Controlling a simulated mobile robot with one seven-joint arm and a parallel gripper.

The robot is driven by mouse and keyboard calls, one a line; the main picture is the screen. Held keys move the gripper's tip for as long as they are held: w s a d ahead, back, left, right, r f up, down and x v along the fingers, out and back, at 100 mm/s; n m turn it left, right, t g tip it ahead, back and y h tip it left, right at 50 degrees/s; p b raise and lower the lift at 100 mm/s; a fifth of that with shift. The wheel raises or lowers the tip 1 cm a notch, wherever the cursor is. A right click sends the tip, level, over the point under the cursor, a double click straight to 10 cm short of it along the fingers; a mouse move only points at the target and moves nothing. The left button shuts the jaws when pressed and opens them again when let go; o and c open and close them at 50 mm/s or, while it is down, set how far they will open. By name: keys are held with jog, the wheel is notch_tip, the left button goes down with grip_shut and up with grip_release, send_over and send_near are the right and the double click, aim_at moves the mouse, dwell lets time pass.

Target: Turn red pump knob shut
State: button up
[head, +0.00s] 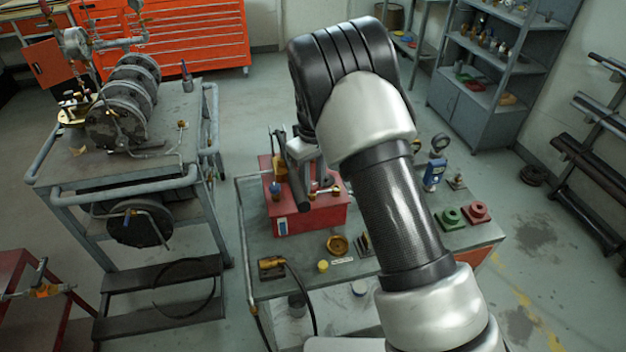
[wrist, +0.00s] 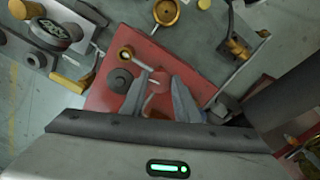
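The red pump (head: 306,216) is a boxy unit on the grey workbench, below my arm in the head view. In the wrist view its red top (wrist: 112,92) fills the middle. A small round red knob (wrist: 158,81) shows between the fingertips of my gripper (wrist: 159,86). The fingers are spread, one on each side of the knob; I cannot tell whether either touches it. In the head view my gripper (head: 303,178) is above the pump, partly hidden by my arm, and I cannot make out the knob there.
A dark round cap (wrist: 120,80) and a brass fitting (wrist: 127,54) sit beside the knob. A gauge (wrist: 50,30) is at upper left. A brass cup (head: 337,245), a hose fitting (head: 272,265) and green and red blocks (head: 477,211) lie on the bench. A cart (head: 60,185) stands left.

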jog(key=shift+c, duration=1.1)
jog(key=shift+m, duration=0.3)
jog(key=m, duration=0.5)
jog(key=shift+a+m+b, duration=0.1)
jog(key=shift+m+b, duration=0.2)
jog(key=m, duration=0.6)
jog(key=shift+a, duration=0.1)
jog(key=m, duration=0.3)
jog(key=shift+a+m, duration=0.1)
jog(key=shift+m, duration=0.3)
jog(key=shift+m+p, duration=0.35)
jog(key=shift+m, duration=1.55)
jog(key=shift+w, duration=0.1)
